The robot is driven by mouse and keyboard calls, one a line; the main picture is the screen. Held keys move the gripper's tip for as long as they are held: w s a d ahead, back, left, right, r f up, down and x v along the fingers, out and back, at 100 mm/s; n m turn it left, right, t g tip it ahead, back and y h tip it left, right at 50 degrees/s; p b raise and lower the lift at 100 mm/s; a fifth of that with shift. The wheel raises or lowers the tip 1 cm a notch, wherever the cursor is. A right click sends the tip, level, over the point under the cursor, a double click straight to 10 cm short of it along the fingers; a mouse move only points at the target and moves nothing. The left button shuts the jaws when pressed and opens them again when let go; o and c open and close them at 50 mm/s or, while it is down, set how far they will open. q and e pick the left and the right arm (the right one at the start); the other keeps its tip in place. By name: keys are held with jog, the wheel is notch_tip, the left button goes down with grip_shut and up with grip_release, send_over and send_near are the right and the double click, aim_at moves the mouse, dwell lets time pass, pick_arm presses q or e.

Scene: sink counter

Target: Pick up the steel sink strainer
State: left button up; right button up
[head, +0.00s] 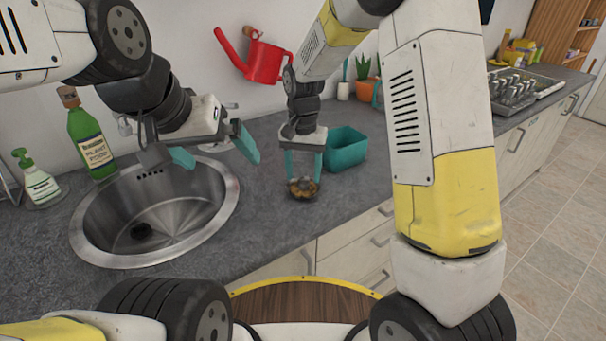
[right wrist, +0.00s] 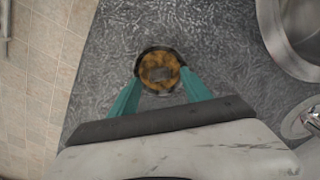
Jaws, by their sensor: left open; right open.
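The sink strainer (head: 302,189) sits on the grey counter to the right of the sink, a small round dark-rimmed piece with brownish-orange matter in it. My left gripper (head: 215,160) is open and empty above the sink.
The round steel sink (head: 215,215) is at left, with a green plant food bottle (head: 88,135) and a soap bottle (head: 38,182) behind it. A teal container (head: 346,150) stands close behind my right gripper. A red watering can (head: 262,60) is against the wall. The counter's front edge is near the strainer.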

jog(key=shift+f, duration=0.95)
jog(key=shift+c, duration=0.3)
grip_shut()
jog(key=shift+r, duration=0.15)
